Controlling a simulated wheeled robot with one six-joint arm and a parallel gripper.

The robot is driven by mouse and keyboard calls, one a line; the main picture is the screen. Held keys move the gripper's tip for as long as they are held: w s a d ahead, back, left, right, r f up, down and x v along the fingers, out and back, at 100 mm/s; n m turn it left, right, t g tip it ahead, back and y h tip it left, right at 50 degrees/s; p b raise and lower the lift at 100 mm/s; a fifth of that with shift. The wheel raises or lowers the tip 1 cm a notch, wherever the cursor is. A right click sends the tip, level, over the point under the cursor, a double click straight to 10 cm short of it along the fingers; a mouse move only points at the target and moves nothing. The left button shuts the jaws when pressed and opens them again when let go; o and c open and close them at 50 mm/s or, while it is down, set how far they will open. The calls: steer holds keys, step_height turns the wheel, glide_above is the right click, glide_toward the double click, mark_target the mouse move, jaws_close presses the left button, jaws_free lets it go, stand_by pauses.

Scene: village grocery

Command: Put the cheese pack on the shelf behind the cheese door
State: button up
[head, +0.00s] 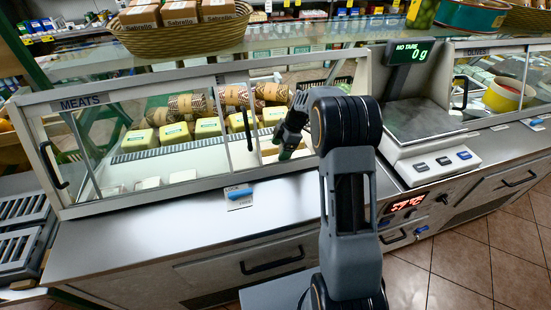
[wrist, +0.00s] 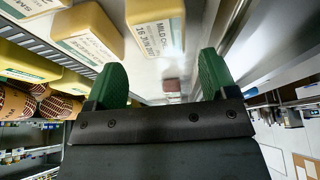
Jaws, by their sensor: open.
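A yellow cheese pack (wrist: 155,28) with a white printed label shows in the wrist view, just beyond my fingertips and apart from them. A second yellow pack (wrist: 88,35) lies to its left. In the head view, several yellow packs (head: 174,133) stand in a row on the shelf inside the glass case. My gripper (wrist: 160,72) has its two green fingers spread, with nothing between them. In the head view my gripper (head: 287,150) reaches into the case's opening at the right. I can read no cheese label on a door; my arm hides part of the opening.
The glass panel labelled MEATS (head: 84,102) is at the left, with a black handle. Patterned salamis (head: 188,104) lie behind the packs. A scale (head: 425,125) stands at the right.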

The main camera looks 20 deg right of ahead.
steer(key=s+r+m+h, duration=0.1)
steer(key=s+r+m, duration=0.4)
steer(key=r, duration=0.4)
steer(key=s+a+r+m+t+h, duration=0.1)
steer(key=s+a+m+t+h, duration=0.2)
steer(key=s+m, duration=1)
steer(key=s, duration=0.7)
steer(key=shift+s, duration=0.3)
steer(key=shift+r, duration=0.2)
steer(key=shift+t, duration=0.3)
step_height(320, 180, up, 6)
steer(key=p, duration=0.4)
steer(key=shift+s+a+f+p, duration=0.1)
steer(key=shift+f+p, duration=0.1)
steer(key=shift+p, duration=0.2)
steer(key=shift+c, duration=0.4)
